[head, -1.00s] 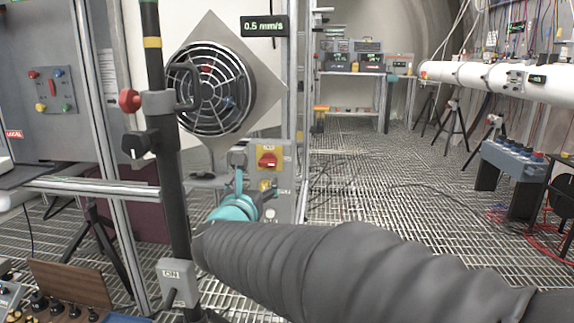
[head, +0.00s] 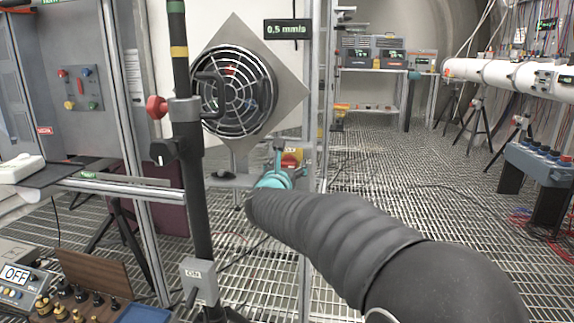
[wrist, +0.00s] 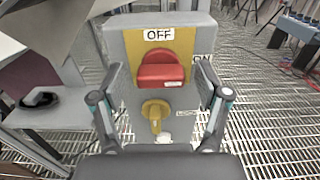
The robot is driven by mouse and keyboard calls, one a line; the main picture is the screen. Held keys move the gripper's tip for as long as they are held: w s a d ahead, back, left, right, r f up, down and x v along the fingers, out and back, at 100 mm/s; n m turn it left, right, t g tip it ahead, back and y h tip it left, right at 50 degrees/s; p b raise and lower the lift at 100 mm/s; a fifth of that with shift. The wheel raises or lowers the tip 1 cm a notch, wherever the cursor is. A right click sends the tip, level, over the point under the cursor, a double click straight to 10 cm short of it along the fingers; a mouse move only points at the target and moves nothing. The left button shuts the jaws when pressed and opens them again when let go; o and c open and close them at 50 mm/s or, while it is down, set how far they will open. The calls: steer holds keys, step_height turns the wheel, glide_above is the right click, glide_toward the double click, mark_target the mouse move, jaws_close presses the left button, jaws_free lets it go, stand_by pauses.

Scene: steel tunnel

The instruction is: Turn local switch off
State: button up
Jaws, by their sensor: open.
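A grey switch box (wrist: 118,45) fills the middle of the wrist view. It carries a red rotary switch (wrist: 160,70) on a yellow plate, with an OFF label above and a partly hidden ON label at right. The red handle lies roughly crosswise. A yellow key-like part (wrist: 155,113) sits below it. My gripper (wrist: 160,82) is open, with one finger on each side of the red switch and nothing held. Contact with the switch cannot be told. In the head view my gripper (head: 279,152) hides most of the box, and part of the red switch (head: 292,158) shows.
A round fan (head: 235,90) on a diamond plate stands above the box. A black pole (head: 192,170) with a red knob and a small ON box (head: 199,281) stands left of my arm. A metal rail (head: 115,187) runs at left.

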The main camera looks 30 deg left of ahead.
steer(key=c, duration=1.2)
steer(key=shift+o, duration=0.2)
steer(key=n, duration=0.4)
steer(key=shift+a+b, duration=0.1)
steer(key=shift+b, duration=0.3)
steer(key=n, duration=0.4)
steer(key=n+p, duration=0.2)
steer(key=n, duration=0.3)
steer(key=shift+a, duration=0.1)
steer(key=n+p, duration=0.2)
steer(key=n, duration=0.2)
steer(key=shift+f+n, duration=0.1)
steer(key=shift+n, duration=0.3)
